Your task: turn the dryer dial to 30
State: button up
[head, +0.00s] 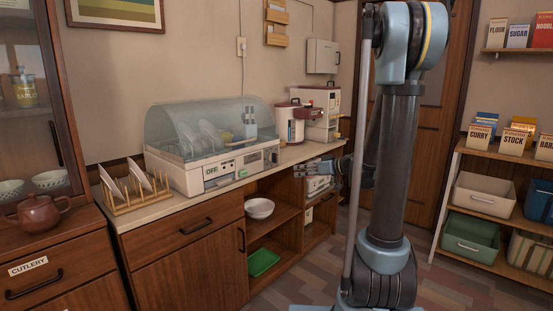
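The dish dryer (178,176) stands on the counter, a cream box with a clear domed lid that is down over several dishes. My gripper (298,170) is in front of the counter edge, to the right of the dryer and slightly below the dial. It points left and appears apart from the dryer. Its finger opening is too small to judge.
A wooden rack with plates (133,196) stands left of the dryer. A red and white appliance (292,122) and a cream machine (318,124) stand to its right. Open shelves below hold a white bowl (259,208) and a green tray (263,262). Floor before the cabinets is clear.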

aim_at(276, 155)
jog(key=w+d+n+t+y, duration=0.1)
jog(key=w+d+t+y, duration=0.15)
jog(key=w, duration=0.65)
jog(key=shift+t, duration=0.35)
jog(key=x, duration=1.7)
jog(key=shift+a+f, duration=0.1)
jog(key=shift+a, duration=0.35)
grip_shut()
jog(key=shift+a, duration=0.2)
jog(key=shift+d, duration=0.25)
